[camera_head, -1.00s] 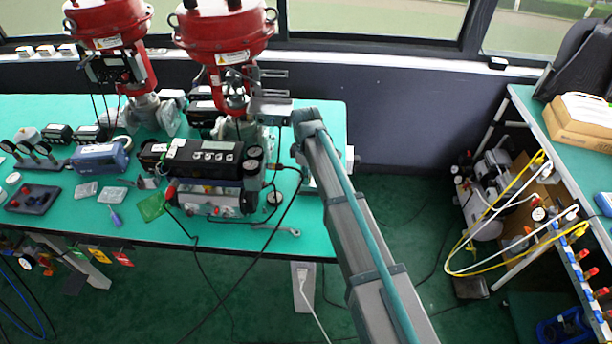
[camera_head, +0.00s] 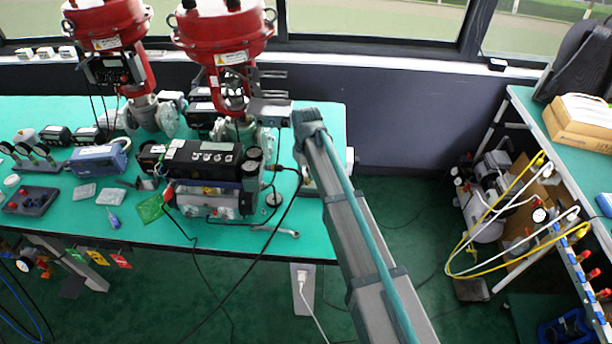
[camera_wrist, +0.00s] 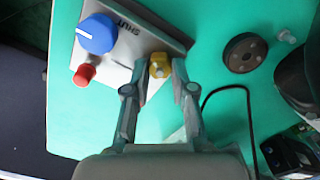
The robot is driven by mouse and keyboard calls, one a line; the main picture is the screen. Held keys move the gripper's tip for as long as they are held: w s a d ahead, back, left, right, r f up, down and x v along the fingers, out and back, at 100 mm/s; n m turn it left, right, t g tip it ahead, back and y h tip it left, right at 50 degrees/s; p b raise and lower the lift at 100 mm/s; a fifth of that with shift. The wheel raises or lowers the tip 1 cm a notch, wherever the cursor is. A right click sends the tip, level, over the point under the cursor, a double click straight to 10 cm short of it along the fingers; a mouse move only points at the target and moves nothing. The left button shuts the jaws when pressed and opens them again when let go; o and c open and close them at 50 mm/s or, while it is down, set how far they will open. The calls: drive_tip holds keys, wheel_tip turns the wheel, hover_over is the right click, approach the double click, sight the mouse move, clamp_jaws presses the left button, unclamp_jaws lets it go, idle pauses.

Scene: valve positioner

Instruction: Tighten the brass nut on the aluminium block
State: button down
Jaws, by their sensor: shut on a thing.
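The brass nut (camera_wrist: 160,65) sits at the lower right edge of the aluminium block (camera_wrist: 128,68) in the wrist view. The block also carries a blue knob (camera_wrist: 97,33), a red button (camera_wrist: 84,75) and the word "SHUT". My gripper (camera_wrist: 164,70) has its two fingers on either side of the nut and is shut on it. Part of the nut shows between and above the fingertips. In the head view, I cannot make out the nut or the fingertips clearly.
In the wrist view, a dark round disc (camera_wrist: 244,52) and a black cable (camera_wrist: 236,90) lie to the right on the green bench. In the head view, red valve actuators (camera_head: 225,30) and a black-topped device (camera_head: 203,158) crowd the bench left of my arm. Several small parts lie further left.

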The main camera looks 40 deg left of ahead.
sight(306, 178)
drive_tip(key=shift+m, duration=0.6)
drive_tip(key=c, duration=1)
unclamp_jaws()
drive_tip(key=shift+o, duration=0.2)
drive_tip(key=shift+r, duration=0.1)
wheel_tip(306, 178, up, 12)
